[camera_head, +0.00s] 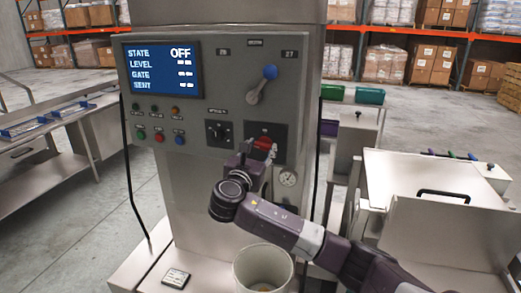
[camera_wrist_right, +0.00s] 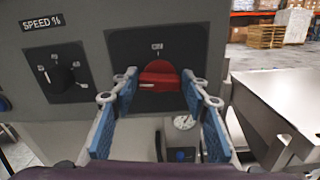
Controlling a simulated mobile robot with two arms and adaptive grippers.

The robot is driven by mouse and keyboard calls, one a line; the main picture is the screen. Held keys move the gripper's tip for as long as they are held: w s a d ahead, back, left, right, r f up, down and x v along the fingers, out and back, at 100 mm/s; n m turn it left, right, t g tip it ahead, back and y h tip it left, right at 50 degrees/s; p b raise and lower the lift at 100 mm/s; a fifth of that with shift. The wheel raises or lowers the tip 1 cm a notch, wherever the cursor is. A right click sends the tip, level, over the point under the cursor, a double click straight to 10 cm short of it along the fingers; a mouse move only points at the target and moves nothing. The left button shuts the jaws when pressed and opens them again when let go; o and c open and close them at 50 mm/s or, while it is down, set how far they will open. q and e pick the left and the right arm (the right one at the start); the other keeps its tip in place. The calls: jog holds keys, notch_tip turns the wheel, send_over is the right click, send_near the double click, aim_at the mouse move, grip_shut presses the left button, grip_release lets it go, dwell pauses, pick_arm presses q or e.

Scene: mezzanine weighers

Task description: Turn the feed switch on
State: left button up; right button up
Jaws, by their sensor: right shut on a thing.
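A grey control cabinet (camera_head: 208,60) stands ahead, and its blue screen (camera_head: 161,69) reads STATE OFF. A red rotary switch (camera_head: 264,143) sits on a dark plate low on the right of the panel; its label is too small to read. In the right wrist view the red switch (camera_wrist_right: 159,77) has its handle lying roughly level. My right gripper (camera_head: 256,157) is at this switch, with one fingertip on each side of the handle, shut on it. In the head view the gripper partly covers the switch's lower part. My left gripper is not in view.
A black selector (camera_head: 217,132) sits left of the red switch, and a blue-knobbed lever (camera_head: 263,83) above it. A gauge (camera_head: 288,178) is just below right. A white bucket (camera_head: 263,268) stands below my arm. Steel bins (camera_head: 425,180) stand at the right.

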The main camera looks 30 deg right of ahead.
jog(key=m+b, duration=0.1)
jog(key=m, duration=0.3)
jog(key=shift+s+f, duration=0.1)
jog(key=shift+f, duration=0.1)
jog(key=m+b, duration=0.2)
jog(key=m, duration=0.2)
jog(key=shift+d+f, duration=0.1)
jog(key=shift+f, duration=0.05)
jog(key=m+b, duration=0.3)
jog(key=m, duration=0.1)
jog(key=shift+s+f, duration=0.1)
jog(key=shift+d+m+b, duration=0.1)
jog(key=shift+m+b, duration=1.1)
jog(key=shift+m, duration=1)
jog(key=o, duration=1.2)
jog(key=shift+c, duration=0.2)
